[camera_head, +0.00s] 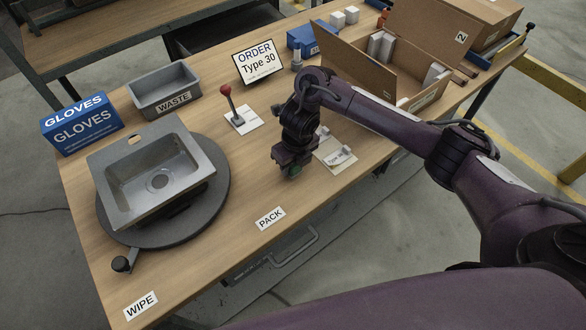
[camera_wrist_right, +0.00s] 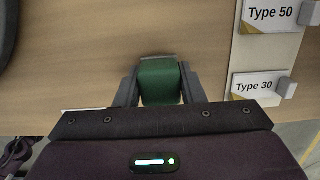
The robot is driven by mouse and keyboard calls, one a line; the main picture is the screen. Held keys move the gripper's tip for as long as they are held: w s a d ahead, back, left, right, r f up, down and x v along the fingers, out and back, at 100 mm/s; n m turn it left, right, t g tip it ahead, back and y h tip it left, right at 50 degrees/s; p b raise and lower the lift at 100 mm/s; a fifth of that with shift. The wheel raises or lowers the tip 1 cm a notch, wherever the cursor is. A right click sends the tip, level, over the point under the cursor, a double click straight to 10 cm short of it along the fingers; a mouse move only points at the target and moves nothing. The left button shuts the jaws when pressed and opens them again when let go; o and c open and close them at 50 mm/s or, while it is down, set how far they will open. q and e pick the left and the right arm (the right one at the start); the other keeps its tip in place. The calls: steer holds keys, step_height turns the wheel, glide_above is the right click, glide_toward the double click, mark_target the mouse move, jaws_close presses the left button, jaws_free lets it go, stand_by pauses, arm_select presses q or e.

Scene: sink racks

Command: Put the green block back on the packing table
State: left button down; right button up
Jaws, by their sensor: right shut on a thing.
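The green block (camera_wrist_right: 160,82) is between the two fingers of my right gripper (camera_wrist_right: 159,88) in the right wrist view. In the head view the block (camera_head: 293,171) shows only as a small green patch under my right gripper (camera_head: 292,168), which points down at the wooden packing table (camera_head: 232,190). The right gripper is shut on the block. The block is at or just above the table top; I cannot tell whether it touches. My left gripper is not in either view.
Type cards (camera_head: 335,158) lie right of the right gripper. A red-knobbed lever (camera_head: 236,112) stands to the left. A sink (camera_head: 155,175) sits on a round turntable (camera_head: 222,185). An open carton (camera_head: 355,68) stands behind. Table around the PACK label (camera_head: 269,217) is clear.

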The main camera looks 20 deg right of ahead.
mark_target(296, 164)
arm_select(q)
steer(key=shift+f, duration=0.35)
arm_select(e)
steer(key=shift+w+f, duration=0.1)
steer(key=shift+f, duration=0.45)
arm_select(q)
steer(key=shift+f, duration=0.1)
arm_select(e)
steer(key=shift+f, duration=0.1)
steer(key=o, duration=0.4)
steer(key=shift+f, duration=0.1)
steer(key=o, duration=0.5)
steer(key=r+p, duration=0.1)
steer(key=r, duration=0.2)
steer(key=r+p, duration=0.2)
steer(key=r, duration=0.2)
steer(key=s+r+p, duration=0.1)
steer(key=r, duration=0.3)
steer(key=shift+s+d+p, duration=0.1)
steer(key=shift+d+p, duration=0.15)
steer(key=shift+p, duration=0.1)
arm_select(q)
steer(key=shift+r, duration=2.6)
arm_select(e)
steer(key=shift+s+r, duration=0.2)
steer(key=shift+r, duration=0.45)
